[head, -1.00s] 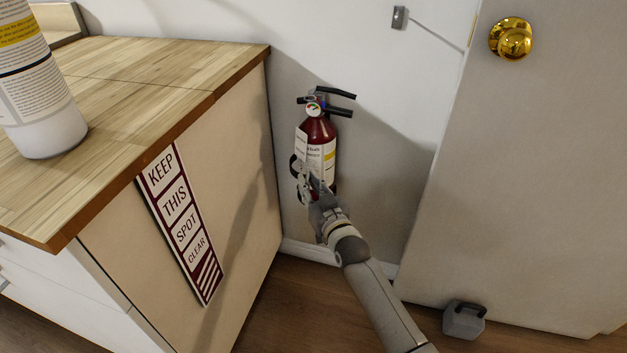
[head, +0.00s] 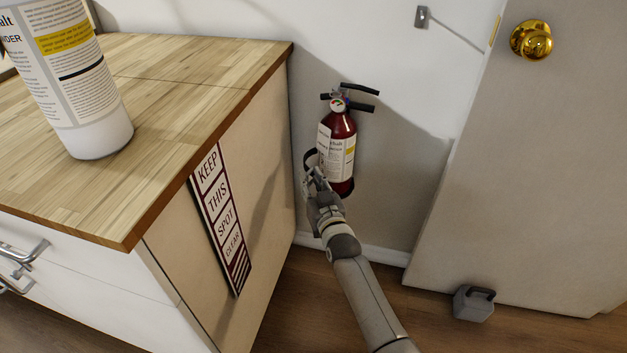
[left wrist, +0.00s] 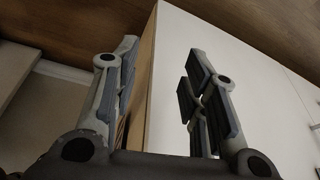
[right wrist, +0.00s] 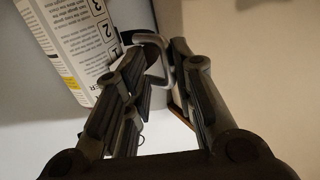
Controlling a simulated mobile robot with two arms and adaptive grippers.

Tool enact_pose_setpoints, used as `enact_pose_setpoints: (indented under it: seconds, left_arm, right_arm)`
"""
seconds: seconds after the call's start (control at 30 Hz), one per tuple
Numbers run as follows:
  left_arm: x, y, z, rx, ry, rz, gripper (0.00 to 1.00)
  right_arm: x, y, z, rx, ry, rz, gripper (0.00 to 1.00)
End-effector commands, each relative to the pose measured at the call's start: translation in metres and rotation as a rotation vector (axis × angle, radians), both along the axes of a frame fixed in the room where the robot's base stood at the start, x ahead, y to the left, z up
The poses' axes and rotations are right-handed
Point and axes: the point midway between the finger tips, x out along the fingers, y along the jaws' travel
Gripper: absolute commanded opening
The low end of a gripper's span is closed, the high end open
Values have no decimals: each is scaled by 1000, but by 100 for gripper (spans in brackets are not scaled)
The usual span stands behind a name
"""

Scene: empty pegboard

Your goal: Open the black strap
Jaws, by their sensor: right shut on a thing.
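The red fire extinguisher (head: 343,123) hangs upright on the wall between the counter and the door. The black strap (head: 308,157) stands out as a curved band at its left side, low on the body. My right gripper (head: 315,178) is at the lower left of the extinguisher, shut on the strap. In the right wrist view the strap's dark curved end (right wrist: 150,40) lies between the fingertips, beside the white label. The fingers hide part of the strap. My left gripper (left wrist: 158,75) shows only in the left wrist view, open and empty, near the cabinet.
The wooden counter (head: 190,85) with a large white bottle (head: 95,140) is at left, and a "KEEP THIS SPOT CLEAR" sign (head: 222,220) is on its side. The door (head: 530,170) is at right, with a grey weight (head: 473,303) on the floor before it.

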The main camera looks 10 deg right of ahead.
Motion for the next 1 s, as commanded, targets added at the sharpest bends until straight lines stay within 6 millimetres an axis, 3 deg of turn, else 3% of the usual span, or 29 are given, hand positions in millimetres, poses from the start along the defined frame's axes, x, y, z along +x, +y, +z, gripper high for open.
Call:
enact_pose_setpoints:
  seconds: [0.03, 0.43, 0.47, 0.5, 1.0]
  left_arm:
    - [0, 0, -2, 0, 4, 0, 40]
    - [4, -2, 0, -4, -11, -1, 40]
    - [4, -2, 0, -5, -10, -1, 40]
    - [4, -2, 0, -5, -10, 0, 40]
    - [4, -2, 1, -6, -8, -1, 40]
  right_arm:
    - [5, 2, 11, -9, -17, 4, 0]
    - [6, -1, 10, -8, -16, 0, 0]
    - [6, -1, 10, -8, -16, 0, 25]
    - [6, -2, 10, -7, -16, -1, 30]
    - [6, -4, 9, -3, -16, -4, 30]
